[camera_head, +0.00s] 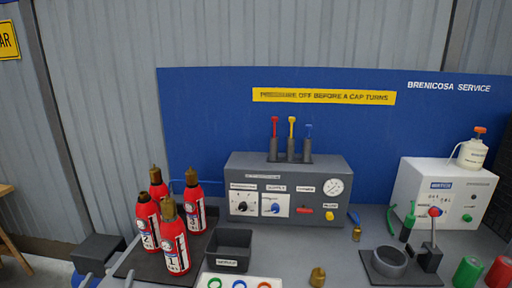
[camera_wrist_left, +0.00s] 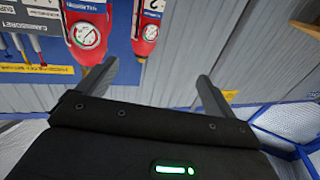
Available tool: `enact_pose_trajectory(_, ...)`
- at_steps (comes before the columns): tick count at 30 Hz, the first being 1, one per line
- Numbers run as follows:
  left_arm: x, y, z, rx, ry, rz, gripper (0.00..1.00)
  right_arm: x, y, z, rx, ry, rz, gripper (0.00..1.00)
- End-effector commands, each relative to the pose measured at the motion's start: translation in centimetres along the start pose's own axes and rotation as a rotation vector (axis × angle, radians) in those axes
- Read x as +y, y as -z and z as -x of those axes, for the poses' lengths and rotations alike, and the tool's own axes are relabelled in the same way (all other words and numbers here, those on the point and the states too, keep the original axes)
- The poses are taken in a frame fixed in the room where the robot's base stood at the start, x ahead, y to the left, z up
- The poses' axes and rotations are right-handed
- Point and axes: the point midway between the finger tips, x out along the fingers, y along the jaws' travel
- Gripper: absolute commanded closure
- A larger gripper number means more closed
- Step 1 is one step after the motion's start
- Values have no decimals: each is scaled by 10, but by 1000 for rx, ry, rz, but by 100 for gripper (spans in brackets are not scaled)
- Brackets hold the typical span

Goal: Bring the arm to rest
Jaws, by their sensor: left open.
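My left gripper (camera_head: 124,261) shows at the lower left of the head view, just left of the red extinguishers. It also shows in the left wrist view (camera_wrist_left: 157,72), with its two grey fingers spread wide and nothing between them. The extinguishers stand grouped on a dark mat (camera_head: 128,262); the front one (camera_head: 175,248) is marked 1. Two of them hang inverted at the top of the wrist view, one with a gauge (camera_wrist_left: 87,35), beyond the fingers and apart from them. My right gripper is not in view.
A grey control box (camera_head: 285,170) stands mid-bench, with a dark open bin (camera_head: 229,247) in front. A white machine (camera_head: 433,193), a round dark cup (camera_head: 389,262) and a lever are at the right. A brass cap (camera_head: 317,277) lies near the front. A blue panel (camera_head: 210,110) backs the bench.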

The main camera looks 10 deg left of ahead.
Motion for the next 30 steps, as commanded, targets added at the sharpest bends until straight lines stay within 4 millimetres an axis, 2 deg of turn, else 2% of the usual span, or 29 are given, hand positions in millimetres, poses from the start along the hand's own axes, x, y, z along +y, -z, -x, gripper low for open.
enact_pose_trajectory(8,26,-36,22,-179,-39,-34,8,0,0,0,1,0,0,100)
enact_pose_trajectory(14,50,-71,54,-365,-82,-74,8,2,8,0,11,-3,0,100)
enact_pose_trajectory(20,77,-111,105,-602,-146,-130,8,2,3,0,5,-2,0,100)
enact_pose_trajectory(25,98,-138,159,-811,-211,-185,8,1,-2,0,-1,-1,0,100)
enact_pose_trajectory(30,112,-156,215,-1003,-279,-240,8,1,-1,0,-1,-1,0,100)
